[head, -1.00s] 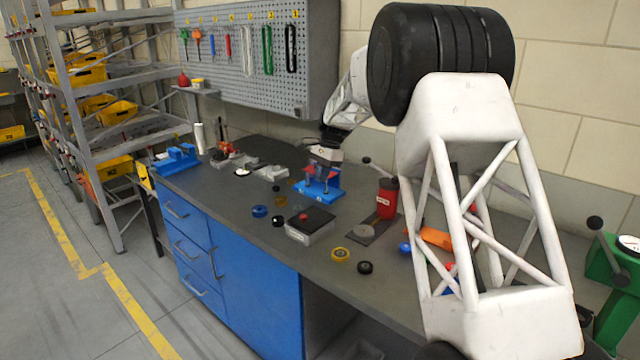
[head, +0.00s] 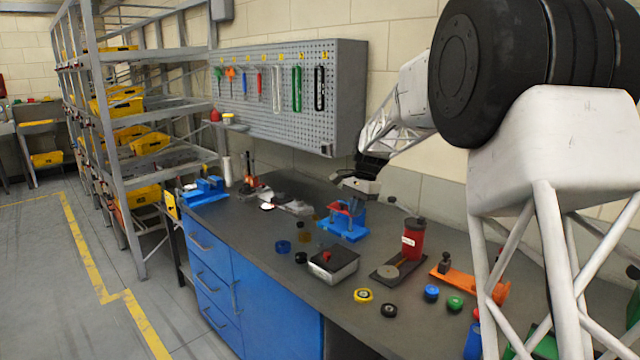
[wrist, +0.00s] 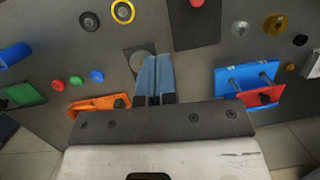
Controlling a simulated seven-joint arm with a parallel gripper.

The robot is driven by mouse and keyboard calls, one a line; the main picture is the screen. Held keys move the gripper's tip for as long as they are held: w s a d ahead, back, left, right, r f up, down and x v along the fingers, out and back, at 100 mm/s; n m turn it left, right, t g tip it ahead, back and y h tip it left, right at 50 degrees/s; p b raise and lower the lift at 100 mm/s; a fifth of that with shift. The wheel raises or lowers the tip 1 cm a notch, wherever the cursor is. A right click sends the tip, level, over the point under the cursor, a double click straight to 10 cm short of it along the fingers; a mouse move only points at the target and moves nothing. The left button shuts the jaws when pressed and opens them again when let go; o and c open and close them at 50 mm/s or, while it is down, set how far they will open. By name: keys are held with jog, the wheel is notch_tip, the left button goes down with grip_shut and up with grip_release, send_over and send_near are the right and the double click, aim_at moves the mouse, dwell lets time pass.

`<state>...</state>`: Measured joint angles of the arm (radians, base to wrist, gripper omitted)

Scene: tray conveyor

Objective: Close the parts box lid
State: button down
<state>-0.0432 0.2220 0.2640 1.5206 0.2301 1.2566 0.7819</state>
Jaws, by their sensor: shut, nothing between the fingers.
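The parts box (head: 345,274) is a light grey box on the bench, near its front edge in the head view. Its dark lid (head: 328,262) with a red knob lies over the top; I cannot tell how far it is open. In the wrist view a dark panel with a red knob, likely the lid (wrist: 193,30), is cut by the top edge. My gripper (wrist: 154,78) shows its two blue-grey fingers together, with nothing between them. In the head view my gripper (head: 358,183) is above the bench behind the box, near the blue fixture, apart from the lid.
A blue fixture (head: 343,226) stands behind the box. A red canister (head: 413,240), a dark plate with a disc (head: 386,272) and an orange clamp (head: 462,282) are to its right. Several small rings and caps lie around. A pegboard (head: 345,90) stands at the back.

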jog(key=s+d+r+n+t, duration=0.1)
jog(key=s+d+r+n, duration=0.1)
jog(key=s, duration=0.7)
jog(key=s+d+r+n+h, duration=0.1)
jog(key=s+r, duration=0.2)
jog(key=s, duration=0.7)
jog(key=s+d+r+n+t, duration=0.1)
jog(key=s+d+r+n, duration=0.1)
jog(key=s, duration=0.7)
jog(key=s+d+f+n+t, duration=0.1)
jog(key=s+f+n, duration=0.1)
jog(key=s, duration=1.1)
jog(key=s+d+f+n+t+h, duration=0.1)
jog(key=s+f, duration=0.4)
jog(key=s, duration=0.8)
jog(key=shift+s+d+n+h, duration=0.3)
jog(key=shift+d+n, duration=0.15)
jog(key=shift+n, duration=0.15)
